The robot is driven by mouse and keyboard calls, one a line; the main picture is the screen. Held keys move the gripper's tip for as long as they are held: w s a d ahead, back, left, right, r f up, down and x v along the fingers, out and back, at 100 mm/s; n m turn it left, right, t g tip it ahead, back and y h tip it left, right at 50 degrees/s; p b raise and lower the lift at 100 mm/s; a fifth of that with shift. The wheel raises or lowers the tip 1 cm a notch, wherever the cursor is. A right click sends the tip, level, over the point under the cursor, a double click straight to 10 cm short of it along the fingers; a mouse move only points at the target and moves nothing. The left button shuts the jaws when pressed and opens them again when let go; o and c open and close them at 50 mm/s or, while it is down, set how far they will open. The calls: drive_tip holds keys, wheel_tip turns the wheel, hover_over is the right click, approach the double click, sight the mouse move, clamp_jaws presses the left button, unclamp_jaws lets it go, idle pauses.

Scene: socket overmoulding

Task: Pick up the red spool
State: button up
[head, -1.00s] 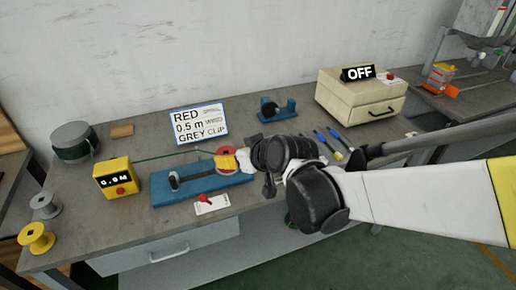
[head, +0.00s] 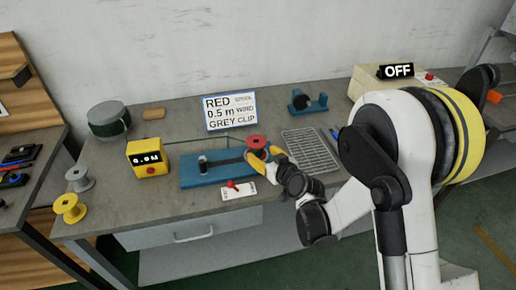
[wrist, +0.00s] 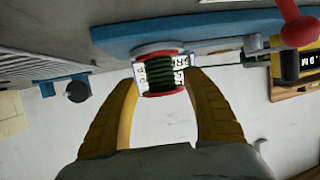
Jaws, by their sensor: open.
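The red spool (head: 257,143) stands at the right end of a blue winder base (head: 208,172) on the grey workbench. In the wrist view the red spool (wrist: 165,90) has red flanges and dark green wire wound around its middle. My gripper (head: 270,155) is at the spool from the right in the head view. In the wrist view its yellow fingers (wrist: 163,84) are open, one on each side of the spool. A gap shows on the right; contact on the left is unclear.
A green wire runs from the spool toward the yellow meter box (head: 148,158). A red-lever switch (head: 238,189) lies in front of the base. A sign (head: 231,111) stands behind, and a grey slotted tray (head: 304,148) lies to the right. Yellow (head: 70,208) and grey (head: 80,179) spools stand at left.

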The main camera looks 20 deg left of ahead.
sight(258, 152)
drive_tip(key=x, duration=0.1)
drive_tip(key=b+x, duration=0.1)
drive_tip(key=x, duration=0.1)
drive_tip(key=b+x, duration=0.1)
drive_tip(key=x, duration=0.1)
drive_tip(key=shift+d+f, duration=0.1)
drive_tip(key=shift+f, duration=0.15)
drive_tip(key=shift+w+a+b, duration=0.3)
clamp_jaws()
